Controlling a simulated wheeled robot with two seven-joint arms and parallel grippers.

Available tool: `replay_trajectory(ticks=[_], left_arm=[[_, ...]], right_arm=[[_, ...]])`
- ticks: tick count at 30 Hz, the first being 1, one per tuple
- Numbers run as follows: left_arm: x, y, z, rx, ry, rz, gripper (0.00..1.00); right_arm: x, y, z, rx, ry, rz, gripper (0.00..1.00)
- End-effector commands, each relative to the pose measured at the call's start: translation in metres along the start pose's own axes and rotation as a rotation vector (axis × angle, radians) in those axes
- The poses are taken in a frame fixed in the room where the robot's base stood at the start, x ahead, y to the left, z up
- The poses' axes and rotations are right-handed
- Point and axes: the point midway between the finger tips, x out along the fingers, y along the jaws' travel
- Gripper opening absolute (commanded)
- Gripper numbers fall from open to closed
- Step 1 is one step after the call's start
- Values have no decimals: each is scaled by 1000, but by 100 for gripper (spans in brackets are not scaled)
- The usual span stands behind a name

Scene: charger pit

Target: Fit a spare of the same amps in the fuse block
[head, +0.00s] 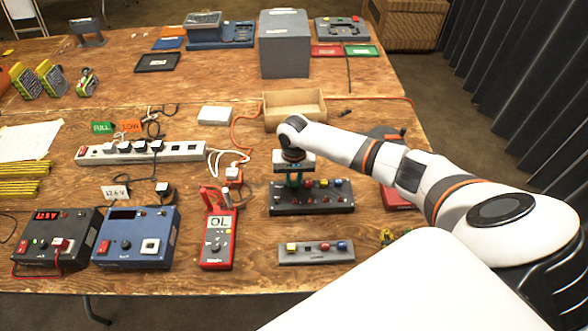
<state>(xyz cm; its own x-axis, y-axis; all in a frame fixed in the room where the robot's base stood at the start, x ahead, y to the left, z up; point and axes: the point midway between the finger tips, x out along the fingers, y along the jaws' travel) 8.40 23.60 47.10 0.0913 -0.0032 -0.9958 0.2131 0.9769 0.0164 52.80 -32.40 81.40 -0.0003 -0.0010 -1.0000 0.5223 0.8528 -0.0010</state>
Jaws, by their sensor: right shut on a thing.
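The black fuse block (312,208) lies near the middle of the front table, with several coloured fuses along its far side, among them yellow, red and blue ones. My right gripper (294,182) points down over the left part of the block. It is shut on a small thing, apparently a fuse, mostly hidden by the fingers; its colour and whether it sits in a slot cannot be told. The grey spare holder (316,258) lies in front of the block, with a pale yellow, a red and a blue spare in it. My left gripper is out of view.
A red multimeter (217,240) reading OL lies left of the block. Two power supplies (136,237), a power strip (140,152) and cables fill the left. An open wooden box (294,110) stands behind; a red object (396,195) lies right, partly behind my arm.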

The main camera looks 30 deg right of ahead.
Motion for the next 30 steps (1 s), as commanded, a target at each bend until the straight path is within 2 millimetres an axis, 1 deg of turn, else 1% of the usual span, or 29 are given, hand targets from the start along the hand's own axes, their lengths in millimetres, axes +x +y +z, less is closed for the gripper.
replay_trajectory(ticks=[21,22,26,30], left_arm=[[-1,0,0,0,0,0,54],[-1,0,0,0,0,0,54],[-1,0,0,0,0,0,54],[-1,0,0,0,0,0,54]], right_arm=[[5,0,0,0,0,1,0],[5,0,0,0,0,1,22],[5,0,0,0,0,1,43],[5,0,0,0,0,0,44]])
